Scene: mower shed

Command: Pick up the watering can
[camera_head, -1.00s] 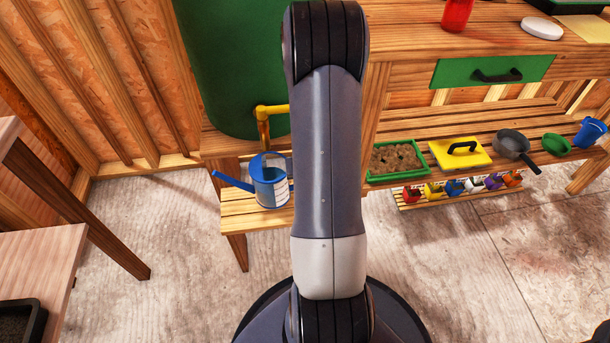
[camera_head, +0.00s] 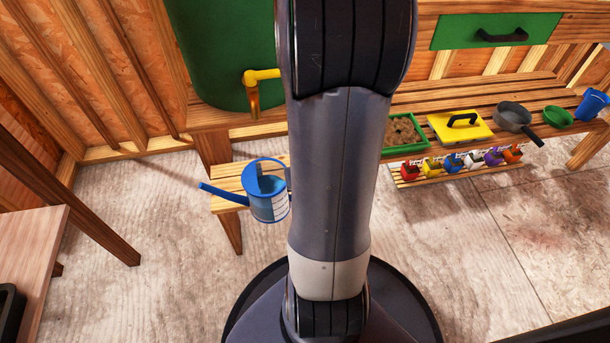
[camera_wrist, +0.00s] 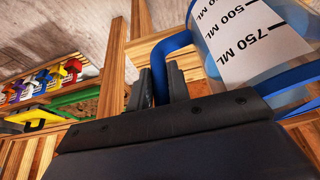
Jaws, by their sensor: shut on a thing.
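The watering can (camera_head: 266,196) is blue with a clear body and a white scale label, and its spout points left in the head view. It appears raised over the front edge of the small slatted wooden stool (camera_head: 228,180). In the wrist view the can (camera_wrist: 245,35) fills the upper right, with its label marks readable. My gripper (camera_wrist: 160,84) is shut on the can's blue handle (camera_wrist: 172,48), which runs down between the fingers. In the head view my arm hides my gripper and the can's right side.
A green barrel (camera_head: 215,55) with a yellow tap (camera_head: 258,78) stands behind the stool. To the right, a slatted shelf holds a green tray (camera_head: 403,130), yellow float (camera_head: 460,126) and grey pan (camera_head: 512,117). Small coloured pots stand below. A table (camera_head: 35,245) is at left; floor between is clear.

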